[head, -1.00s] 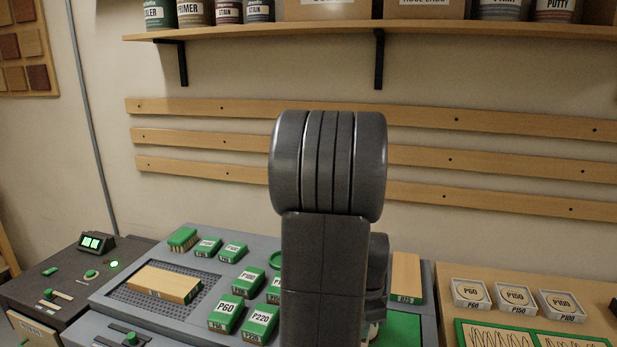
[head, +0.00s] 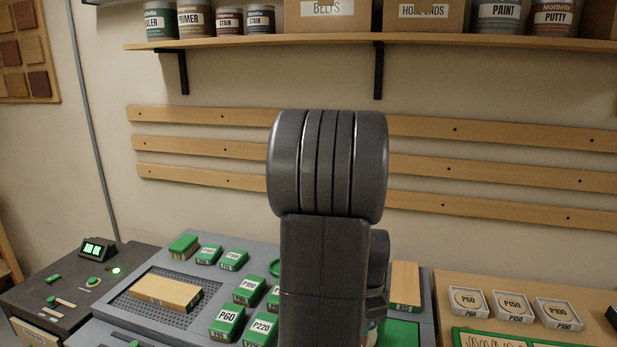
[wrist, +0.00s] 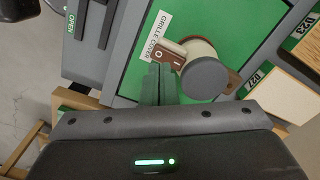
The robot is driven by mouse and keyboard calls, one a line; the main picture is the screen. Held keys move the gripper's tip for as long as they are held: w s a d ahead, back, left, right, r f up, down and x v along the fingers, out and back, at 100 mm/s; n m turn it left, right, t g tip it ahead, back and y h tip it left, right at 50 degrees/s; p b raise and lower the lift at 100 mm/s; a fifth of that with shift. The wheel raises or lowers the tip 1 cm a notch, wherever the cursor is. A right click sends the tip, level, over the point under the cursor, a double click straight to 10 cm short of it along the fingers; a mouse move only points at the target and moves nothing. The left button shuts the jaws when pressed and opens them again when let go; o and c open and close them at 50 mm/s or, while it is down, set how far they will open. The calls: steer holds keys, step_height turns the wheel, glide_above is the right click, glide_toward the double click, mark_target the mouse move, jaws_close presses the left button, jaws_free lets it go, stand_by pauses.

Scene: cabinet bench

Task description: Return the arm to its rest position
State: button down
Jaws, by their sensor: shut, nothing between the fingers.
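My arm (head: 325,250) stands upright in the middle of the head view and hides part of the bench behind it. My gripper is out of sight in the head view. In the wrist view my gripper (wrist: 159,72) is shut and empty, with its fingers together. I cannot tell whether the fingers touch any of these.
A grey bench (head: 255,248) carries several green sanding blocks and a wooden block (head: 165,291) on a grille. A dark control unit (head: 50,295) is at left. A wooden bench (head: 450,290) with labelled trays is at right. A shelf (head: 330,42) with cans and boxes hangs above.

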step_height(320, 180, down, 4)
steer(key=shift+f+b, duration=0.1)
steer(key=shift+b, duration=1.15)
step_height(320, 180, up, 8)
steer(key=n+p, duration=0.2)
steer(key=p, duration=0.2)
steer(key=shift+w+r+t, duration=0.2)
steer(key=shift+w+t, duration=0.2)
steer(key=shift+w, duration=0.05)
steer(key=shift+d, duration=0.1)
steer(key=shift+s, duration=0.1)
